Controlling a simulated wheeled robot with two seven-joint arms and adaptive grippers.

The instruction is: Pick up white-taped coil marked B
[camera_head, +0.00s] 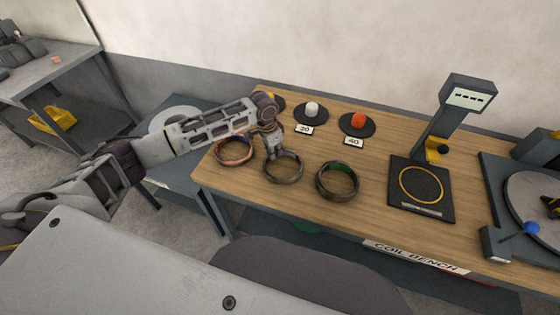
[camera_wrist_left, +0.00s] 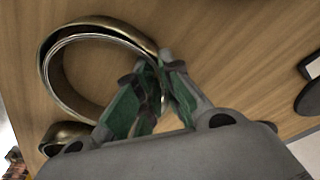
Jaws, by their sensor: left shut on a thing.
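Three coils stand in a row on the wooden bench (camera_head: 385,160). The left coil (camera_head: 235,164) is reddish copper, the middle coil (camera_head: 284,181) is dull brown-grey, and the right coil (camera_head: 337,197) has green inside. My left gripper (camera_head: 271,150) reaches down at the back-left wall of the middle coil. In the left wrist view, the gripper (camera_wrist_left: 158,75) is shut on the wall of a coil (camera_wrist_left: 105,26) with a pale inner band, one finger on each side. I cannot read a letter B on any coil. Whether the held coil is clear of the bench cannot be told.
Behind the coils are a white knob (camera_head: 312,107) by a 20 label and an orange knob (camera_head: 358,120) by a 40 label. A black scale pad (camera_head: 408,204) with a yellow ring stands to the right, beside a display post (camera_head: 468,98). A turntable (camera_head: 525,195) is farther right.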

